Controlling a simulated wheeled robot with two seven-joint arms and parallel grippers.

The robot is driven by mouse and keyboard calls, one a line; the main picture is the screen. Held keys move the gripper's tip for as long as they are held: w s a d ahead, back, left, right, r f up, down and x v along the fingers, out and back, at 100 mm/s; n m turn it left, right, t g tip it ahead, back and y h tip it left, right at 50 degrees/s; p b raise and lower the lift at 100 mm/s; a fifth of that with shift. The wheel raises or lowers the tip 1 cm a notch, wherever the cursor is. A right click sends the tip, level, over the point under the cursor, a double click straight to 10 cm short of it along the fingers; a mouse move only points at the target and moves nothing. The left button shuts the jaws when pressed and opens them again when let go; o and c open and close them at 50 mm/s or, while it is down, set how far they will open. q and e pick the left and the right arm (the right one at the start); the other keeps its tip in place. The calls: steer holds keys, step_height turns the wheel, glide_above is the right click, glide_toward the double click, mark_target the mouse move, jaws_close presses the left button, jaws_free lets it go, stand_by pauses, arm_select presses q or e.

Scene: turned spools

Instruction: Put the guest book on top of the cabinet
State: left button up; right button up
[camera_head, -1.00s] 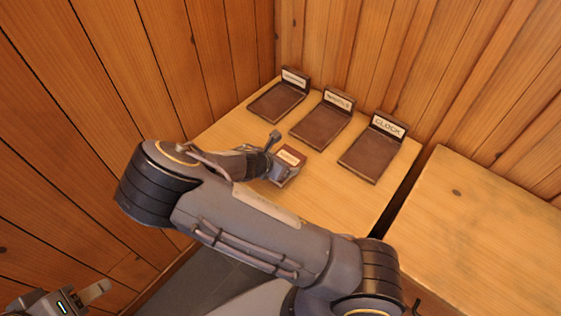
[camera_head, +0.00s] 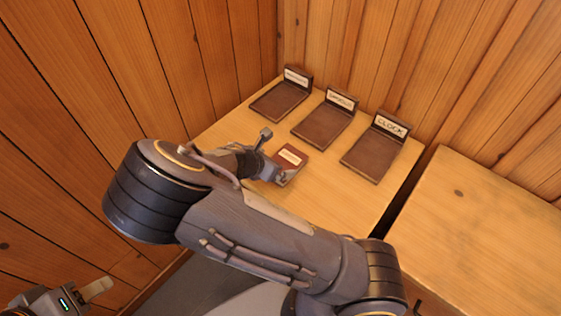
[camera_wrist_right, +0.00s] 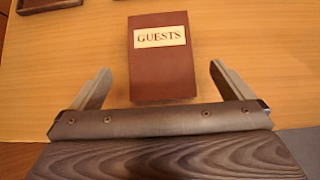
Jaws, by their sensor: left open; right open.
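The guest book is a small dark red book (camera_head: 291,158) with a cream label. It lies flat on the light wooden cabinet top (camera_head: 340,205), in front of the brown stands. In the right wrist view the book (camera_wrist_right: 160,75) shows its label "GUESTS", lying just beyond and between the fingers. My right gripper (camera_head: 274,155) is open at the near left side of the book; its two fingers also show in the right wrist view (camera_wrist_right: 160,85), apart from the book's sides. My left gripper (camera_head: 75,296) is at the lower left corner, away from the cabinet, open and empty.
Three brown stands with upright labels stand along the back: a left one (camera_head: 279,100), a middle one (camera_head: 323,126) and a right one (camera_head: 374,157) reading "CLOCK". A second wooden surface (camera_head: 480,235) lies to the right across a dark gap. Wooden walls close the left and back.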

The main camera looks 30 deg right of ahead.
steer(key=s+a+r+m+g+y, duration=0.2)
steer(key=s+r+m+y, duration=0.1)
steer(key=s+m+y, duration=0.15)
steer(key=s+a+r+m+g+y, duration=0.2)
steer(key=s+m+y, duration=0.1)
steer(key=s+m, duration=0.3)
steer(key=s+d+r+m+t+y, duration=0.1)
steer(key=s+r+m+t+y, duration=0.3)
steer(key=s+r+m, duration=0.7)
step_height(320, 180, up, 3)
steer(key=m+t, duration=0.2)
steer(key=m, duration=0.1)
steer(key=shift+s+d, duration=0.15)
steer(key=shift+s, duration=0.2)
steer(key=shift+y, duration=0.25)
